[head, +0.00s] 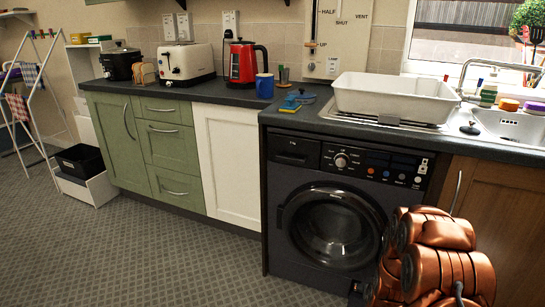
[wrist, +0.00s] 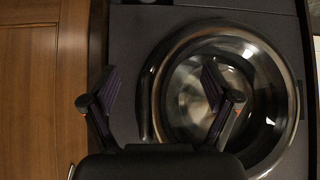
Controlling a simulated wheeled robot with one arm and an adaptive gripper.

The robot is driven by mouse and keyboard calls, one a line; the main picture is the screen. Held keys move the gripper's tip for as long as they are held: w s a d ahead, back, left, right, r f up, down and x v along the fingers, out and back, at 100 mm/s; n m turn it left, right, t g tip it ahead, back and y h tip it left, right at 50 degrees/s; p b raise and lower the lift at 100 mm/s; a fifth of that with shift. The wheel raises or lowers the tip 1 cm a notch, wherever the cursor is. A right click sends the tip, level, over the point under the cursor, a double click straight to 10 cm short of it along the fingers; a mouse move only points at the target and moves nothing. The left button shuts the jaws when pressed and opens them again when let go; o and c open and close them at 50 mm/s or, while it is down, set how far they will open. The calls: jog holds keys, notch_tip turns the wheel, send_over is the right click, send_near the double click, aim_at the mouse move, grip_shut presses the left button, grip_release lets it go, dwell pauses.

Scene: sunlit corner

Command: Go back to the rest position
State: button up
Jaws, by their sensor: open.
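My gripper (wrist: 160,88) is open in the wrist view, with its two dark fingers spread apart and nothing between them. It faces the round glass door of the dark washing machine (wrist: 125,50); I cannot tell the exact gap. In the head view my copper-coloured arm is folded low at the right, in front of the washing machine (head: 283,200) and the wooden cupboard. The arm hides most of the gripper there. The washing machine door (head: 333,228) looks shut.
The worktop (head: 225,95) holds a white toaster (head: 187,63), red kettle (head: 243,63), blue mug (head: 264,86) and white basin (head: 392,98). A wooden cupboard (head: 505,195) stands close to my arm. A drying rack (head: 30,85) is far left. The carpet (head: 150,260) is clear at the left.

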jog(key=s+a+r+n+g+y+p, duration=0.1)
jog(key=s+a+r+g+p, duration=0.25)
jog(key=r, duration=0.75)
jog(key=s+a+r+p, duration=0.3)
jog(key=s+r+p, duration=0.25)
jog(key=r, duration=0.65)
jog(key=s+a+r+n+g+y+p, duration=0.1)
jog(key=s+a+r+p, duration=0.35)
jog(key=r, duration=0.65)
jog(key=s+a+r+g+p, duration=0.1)
jog(key=s+r+p, duration=0.3)
jog(key=s+r, duration=0.4)
jog(key=s+a+r+g+p, duration=0.2)
jog(key=s+r+p, duration=0.2)
jog(key=s+r, duration=0.4)
jog(key=s+a+r+n+g+p, duration=0.1)
jog(key=s+r+p, duration=0.3)
jog(key=s+r, duration=0.4)
jog(key=s+g, duration=0.1)
jog(key=s, duration=0.4)
jog(key=shift+s+a+r+g+y, duration=0.3)
jog(key=shift+a+r+g, duration=0.05)
jog(key=shift+a+r, duration=0.05)
